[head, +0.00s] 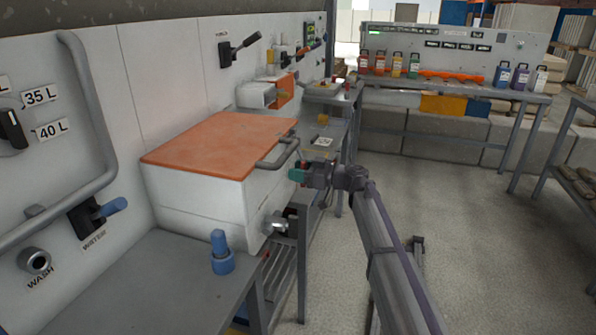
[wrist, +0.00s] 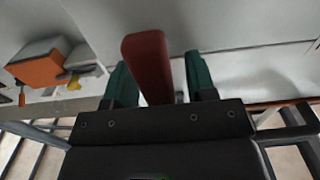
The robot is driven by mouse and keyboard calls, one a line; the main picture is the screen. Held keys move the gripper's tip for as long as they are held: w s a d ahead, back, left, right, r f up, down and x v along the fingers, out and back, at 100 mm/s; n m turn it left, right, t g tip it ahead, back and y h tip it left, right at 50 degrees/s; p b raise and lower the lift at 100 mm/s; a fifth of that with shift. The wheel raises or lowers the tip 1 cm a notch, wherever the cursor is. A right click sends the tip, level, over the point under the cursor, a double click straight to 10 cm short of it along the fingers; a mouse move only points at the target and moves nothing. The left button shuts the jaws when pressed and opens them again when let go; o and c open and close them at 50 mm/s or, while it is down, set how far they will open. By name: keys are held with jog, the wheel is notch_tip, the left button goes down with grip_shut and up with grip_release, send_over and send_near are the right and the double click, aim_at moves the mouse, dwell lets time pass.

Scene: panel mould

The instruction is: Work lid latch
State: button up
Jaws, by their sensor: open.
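The white box (head: 195,200) with a closed orange lid (head: 220,142) stands on the bench by the wall. A grey bar handle (head: 280,157) is on the lid's right side. My gripper (head: 297,175) is at the box's right front face, below that handle. In the wrist view my gripper (wrist: 158,75) has its two green fingers apart. A red lever (wrist: 149,62), apparently the latch, stands between them, with gaps visible on both sides. In the head view the lever is mostly hidden by my gripper and too small to make out.
A blue knob (head: 222,255) stands on the near bench (head: 150,285). A metal spout (head: 275,224) sticks out low on the box front. A smaller orange-and-white box (head: 262,94) is farther along. The floor (head: 450,220) on the right is clear.

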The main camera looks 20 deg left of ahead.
jog(key=shift+a, duration=0.15)
grip_shut()
dwell(0.4)
